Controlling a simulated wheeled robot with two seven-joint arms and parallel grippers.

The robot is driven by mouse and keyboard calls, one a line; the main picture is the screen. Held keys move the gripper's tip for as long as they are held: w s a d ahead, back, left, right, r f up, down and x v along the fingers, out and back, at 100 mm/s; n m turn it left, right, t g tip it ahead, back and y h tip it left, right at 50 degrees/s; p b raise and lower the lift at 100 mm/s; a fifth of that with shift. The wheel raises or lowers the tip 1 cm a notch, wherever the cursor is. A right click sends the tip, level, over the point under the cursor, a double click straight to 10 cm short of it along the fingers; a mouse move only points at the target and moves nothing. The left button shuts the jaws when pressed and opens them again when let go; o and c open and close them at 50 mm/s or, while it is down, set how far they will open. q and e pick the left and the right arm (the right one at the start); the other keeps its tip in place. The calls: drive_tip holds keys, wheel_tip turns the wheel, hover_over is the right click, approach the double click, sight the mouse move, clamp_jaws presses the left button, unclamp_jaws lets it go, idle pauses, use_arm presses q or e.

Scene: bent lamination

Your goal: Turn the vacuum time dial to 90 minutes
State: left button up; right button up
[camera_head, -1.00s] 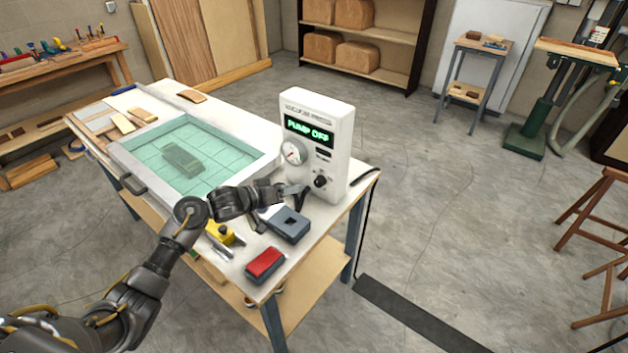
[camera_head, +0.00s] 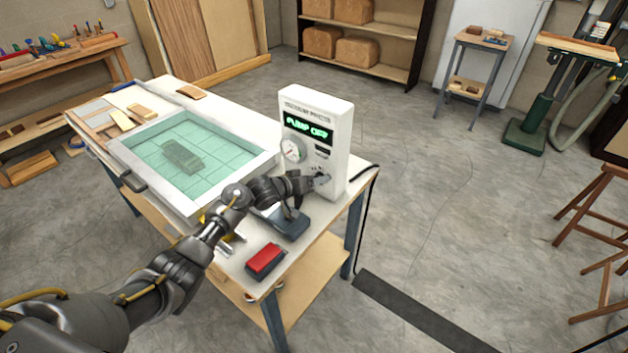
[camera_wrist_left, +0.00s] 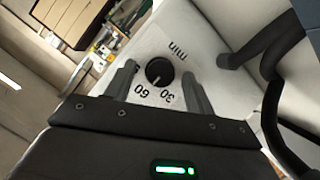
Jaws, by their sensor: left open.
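The vacuum time dial (camera_wrist_left: 159,71) is a round black knob on the white pump unit (camera_head: 316,125). In the left wrist view, the labels "min", "30" and "60" surround it, and another mark is partly hidden by a finger. A small light pointer mark on the knob seems to face the 30 and 60 side; its exact setting is hard to read. My left gripper (camera_wrist_left: 159,88) is open, with one finger on each side of the dial; contact is not clear. In the head view, my left gripper (camera_head: 318,184) covers the dial. My right gripper is not in view.
A teal-covered vacuum frame (camera_head: 262,166) lies left on the bench. A red-topped block (camera_head: 265,259) and a grey-blue block (camera_head: 290,226) lie near the front. A black cable runs behind the unit.

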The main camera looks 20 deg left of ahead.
use_arm(q)
drive_tip(key=c, duration=0.9)
drive_tip(key=shift+c, duration=0.3)
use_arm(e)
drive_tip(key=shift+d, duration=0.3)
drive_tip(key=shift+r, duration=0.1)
use_arm(q)
drive_tip(key=m+y, duration=0.2)
drive_tip(key=m, duration=0.1)
drive_tip(key=m+y, duration=0.1)
drive_tip(key=m, duration=0.1)
drive_tip(key=shift+s+d+t, duration=0.1)
drive_tip(key=shift+d+t, duration=0.2)
drive_tip(key=shift+t, duration=0.1)
drive_tip(key=shift+d+m+t+y+b, duration=0.1)
drive_tip(key=shift+m+t+y+b, duration=0.3)
drive_tip(key=shift+m+y, duration=0.65)
drive_tip(key=shift+m, duration=0.55)
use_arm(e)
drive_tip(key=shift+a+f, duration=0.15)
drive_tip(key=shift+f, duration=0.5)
use_arm(q)
drive_tip(key=shift+s, duration=0.1)
